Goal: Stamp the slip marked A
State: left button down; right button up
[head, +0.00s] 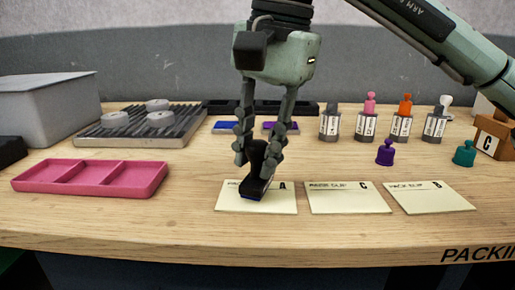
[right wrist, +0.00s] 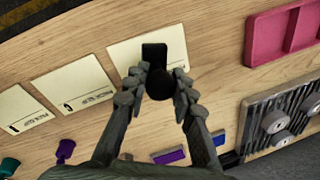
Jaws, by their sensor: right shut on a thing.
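My right gripper (head: 257,163) is shut on a black stamp (head: 256,187), which has a blue strip along its bottom edge. The stamp is low over the pale yellow slip marked A (head: 284,201) and hides its middle. I cannot tell whether it touches the paper. In the right wrist view, the fingers (right wrist: 161,73) close around the stamp's round knob, and the stamp's block (right wrist: 154,55) lies over slip A (right wrist: 122,54). Slip C (head: 347,199) and slip B (head: 433,198) lie to the right in the head view. My left gripper is not in view.
A pink divided tray (head: 90,192) lies left of slip A. Behind stand a ribbed grey rack (head: 130,138) with round pieces, a blue pad (head: 227,127), a purple pad (head: 281,127) and several labelled bottles (head: 367,127). A purple stopper-like piece (head: 385,153) and a teal one (head: 464,154) stand behind the slips.

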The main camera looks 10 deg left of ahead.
jog(key=shift+f+b, duration=0.4)
jog(key=shift+f, duration=0.25)
dwell(1.6)
jog(key=shift+r+p, duration=2.8)
jog(key=shift+r, duration=0.85)
